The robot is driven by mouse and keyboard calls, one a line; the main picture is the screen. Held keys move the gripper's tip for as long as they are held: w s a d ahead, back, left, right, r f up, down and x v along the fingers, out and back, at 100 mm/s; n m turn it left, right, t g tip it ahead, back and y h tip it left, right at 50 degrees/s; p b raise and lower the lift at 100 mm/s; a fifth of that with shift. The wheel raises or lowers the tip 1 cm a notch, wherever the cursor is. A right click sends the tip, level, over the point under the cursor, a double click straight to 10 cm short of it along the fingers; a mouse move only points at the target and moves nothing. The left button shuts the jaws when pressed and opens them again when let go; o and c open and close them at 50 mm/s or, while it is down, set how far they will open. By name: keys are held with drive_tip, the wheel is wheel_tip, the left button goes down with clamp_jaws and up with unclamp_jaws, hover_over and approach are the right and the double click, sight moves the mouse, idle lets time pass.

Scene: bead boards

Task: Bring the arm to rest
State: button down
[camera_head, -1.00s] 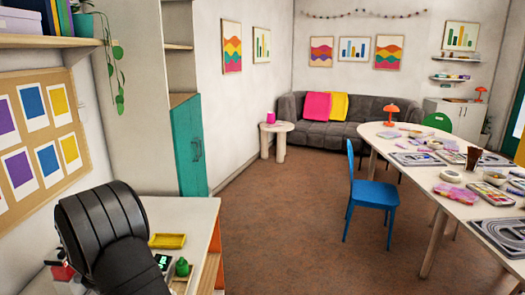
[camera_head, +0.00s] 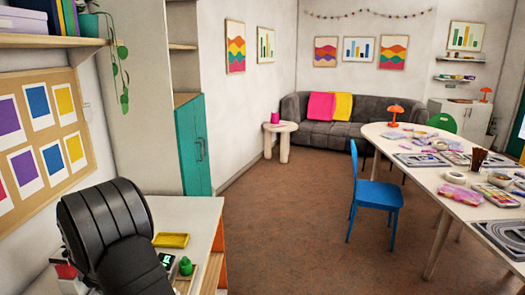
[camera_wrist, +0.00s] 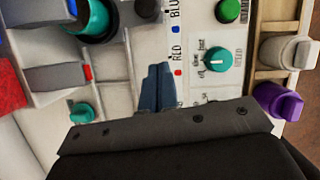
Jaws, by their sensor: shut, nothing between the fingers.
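My gripper (camera_wrist: 158,88) shows in the wrist view with its two blue-grey fingers together and nothing between them. It points at a pale surface with a white panel (camera_wrist: 193,60) that carries the words RED and BLUE. I cannot tell how far the fingertips are from that surface. In the head view my black arm (camera_head: 112,235) is bent over the white desk (camera_head: 195,215) at the lower left. The gripper itself is hidden or out of frame there.
A teal knob (camera_wrist: 218,60), a green round piece (camera_wrist: 228,10) and a purple piece (camera_wrist: 278,101) lie around the fingers. A wooden tray (camera_wrist: 257,45) is at the right. A yellow tray (camera_head: 171,240) sits on the desk. A blue chair (camera_head: 375,193) and long table (camera_head: 440,190) stand farther off.

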drive_tip(key=w, duration=0.1)
drive_tip(key=w+f, duration=0.1)
drive_tip(key=w, duration=0.2)
drive_tip(key=shift+w+a+f, duration=0.15)
drive_tip(key=shift+a, duration=0.15)
drive_tip(key=s, duration=0.9)
drive_tip(key=shift+d, duration=0.2)
drive_tip(key=s+a+v, duration=0.1)
drive_tip(key=v, duration=1)
drive_tip(key=w+d+r+m+g, duration=0.4)
drive_tip(key=r+m, duration=0.4)
drive_tip(key=m, duration=0.5)
drive_tip(key=shift+d+m+h, duration=0.3)
drive_tip(key=shift+d, duration=0.3)
drive_tip(key=shift+w+r, duration=0.1)
